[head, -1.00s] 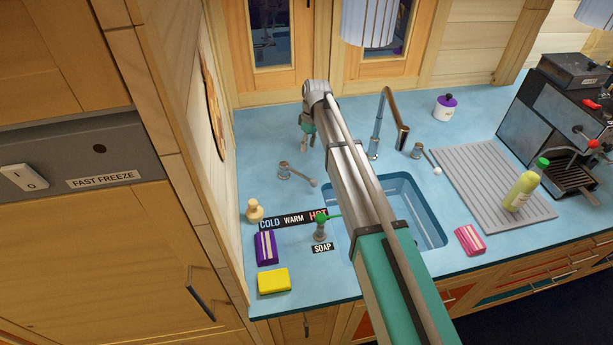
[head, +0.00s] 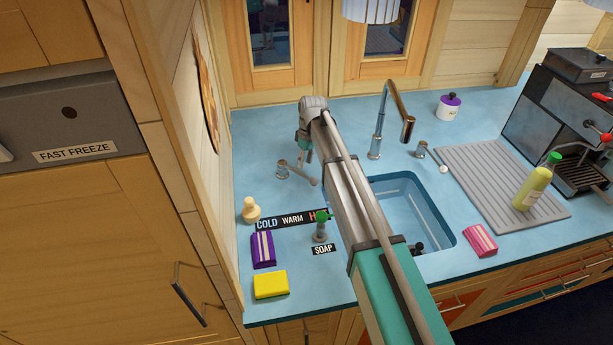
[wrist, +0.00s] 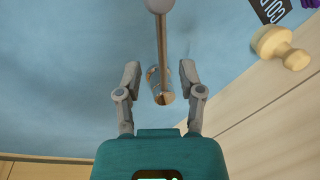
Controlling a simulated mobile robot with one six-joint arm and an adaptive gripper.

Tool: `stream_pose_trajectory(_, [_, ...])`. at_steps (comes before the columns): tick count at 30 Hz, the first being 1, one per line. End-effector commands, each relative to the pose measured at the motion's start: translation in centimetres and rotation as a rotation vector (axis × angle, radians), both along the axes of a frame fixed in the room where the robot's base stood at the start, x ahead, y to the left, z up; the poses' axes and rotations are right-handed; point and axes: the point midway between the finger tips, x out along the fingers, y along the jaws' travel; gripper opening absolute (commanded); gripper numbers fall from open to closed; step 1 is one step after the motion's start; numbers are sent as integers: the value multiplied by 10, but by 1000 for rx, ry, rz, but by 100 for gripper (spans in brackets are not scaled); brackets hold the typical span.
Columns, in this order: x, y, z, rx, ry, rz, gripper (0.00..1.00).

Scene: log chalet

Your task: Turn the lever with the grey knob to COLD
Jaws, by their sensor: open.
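The lever with the grey knob has a metal base (head: 282,171) on the blue counter and a thin rod ending in a grey knob (head: 314,182). The rod points right and slightly towards the front, on the HOT side. The label strip (head: 292,219) reads COLD at left, WARM in the middle, and HOT at right, partly covered. My gripper (wrist: 160,72) is open. In the wrist view its fingers stand either side of the lever's base (wrist: 161,92), apart from it; the knob (wrist: 158,5) lies beyond the fingertips. In the head view my gripper (head: 304,152) is just behind the lever.
A green-topped soap dispenser (head: 321,228) stands in front of the lever. A cream stopper-shaped item (head: 250,210) and a purple sponge (head: 263,250) are at left. The tap (head: 378,120), sink (head: 440,225) and a second, white-knobbed lever (head: 443,169) are to the right. A wooden wall bounds the left.

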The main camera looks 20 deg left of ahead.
Motion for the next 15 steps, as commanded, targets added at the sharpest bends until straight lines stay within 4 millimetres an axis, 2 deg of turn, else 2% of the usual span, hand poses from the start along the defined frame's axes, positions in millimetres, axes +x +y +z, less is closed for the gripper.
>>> stream_pose_trajectory(1, [-1, 0, -8, 0, 0, 0, 50])
stream_pose_trajectory(6, [-4, 1, -21, 0, 0, 1, 50])
stream_pose_trajectory(15, [-7, 3, -36, 0, 0, 1, 50])
